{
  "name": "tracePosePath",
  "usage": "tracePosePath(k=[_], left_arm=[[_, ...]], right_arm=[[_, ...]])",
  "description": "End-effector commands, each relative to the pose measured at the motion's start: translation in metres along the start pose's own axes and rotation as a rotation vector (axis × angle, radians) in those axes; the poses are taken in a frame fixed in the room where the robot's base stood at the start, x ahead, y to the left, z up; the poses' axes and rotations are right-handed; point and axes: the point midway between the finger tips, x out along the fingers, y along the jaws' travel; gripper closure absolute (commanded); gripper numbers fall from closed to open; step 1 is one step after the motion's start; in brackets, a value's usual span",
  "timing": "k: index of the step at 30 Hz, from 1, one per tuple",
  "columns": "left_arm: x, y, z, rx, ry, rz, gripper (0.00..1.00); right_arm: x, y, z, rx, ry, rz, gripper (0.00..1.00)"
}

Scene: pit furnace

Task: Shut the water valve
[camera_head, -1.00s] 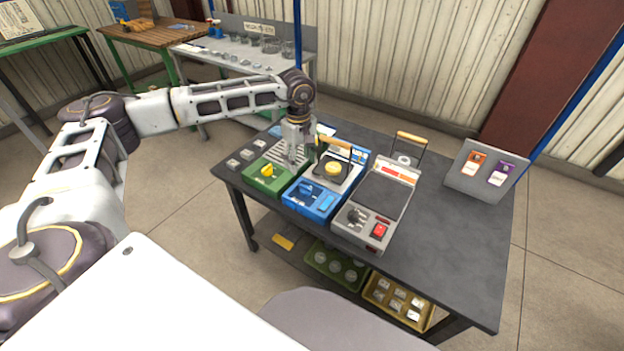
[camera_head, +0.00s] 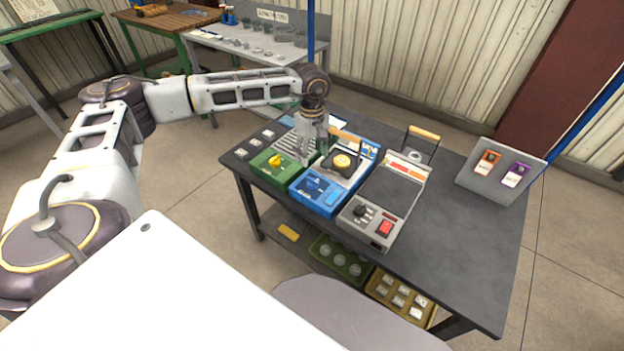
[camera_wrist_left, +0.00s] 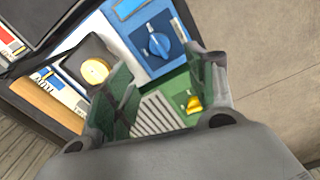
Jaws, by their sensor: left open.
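A blue unit with a blue knob (camera_head: 313,185) stands on the dark table; the knob also shows in the left wrist view (camera_wrist_left: 158,42). Left of it is a green unit with a yellow knob (camera_head: 276,161), also in the left wrist view (camera_wrist_left: 194,103). I cannot read which is marked for water. My left gripper (camera_head: 304,158) points down over the area between the green and blue units, behind the blue knob. In the left wrist view its fingers (camera_wrist_left: 165,68) are open with nothing held between them. My right gripper is not in view.
A grey unit with a black knob and red switch (camera_head: 385,228) stands right of the blue unit. A round yellow-topped part (camera_head: 341,161) sits behind the blue knob. A tilted board (camera_head: 500,175) stands at the right. The table's right front is clear.

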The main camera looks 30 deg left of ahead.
Motion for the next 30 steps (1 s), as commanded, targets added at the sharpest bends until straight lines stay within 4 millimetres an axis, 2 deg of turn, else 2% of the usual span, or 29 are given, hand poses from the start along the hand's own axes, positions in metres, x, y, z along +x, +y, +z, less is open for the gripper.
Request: tracePosePath(k=[21, 30], left_arm=[[0.093, -0.001, 0.0, 0.0, 0.001, -0.002, 0.44], [0.118, 0.0, 0.0, 0.0, 0.0, 0.0, 0.44]], right_arm=[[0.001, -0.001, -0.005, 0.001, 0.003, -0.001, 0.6], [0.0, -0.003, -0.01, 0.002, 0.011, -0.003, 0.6]])
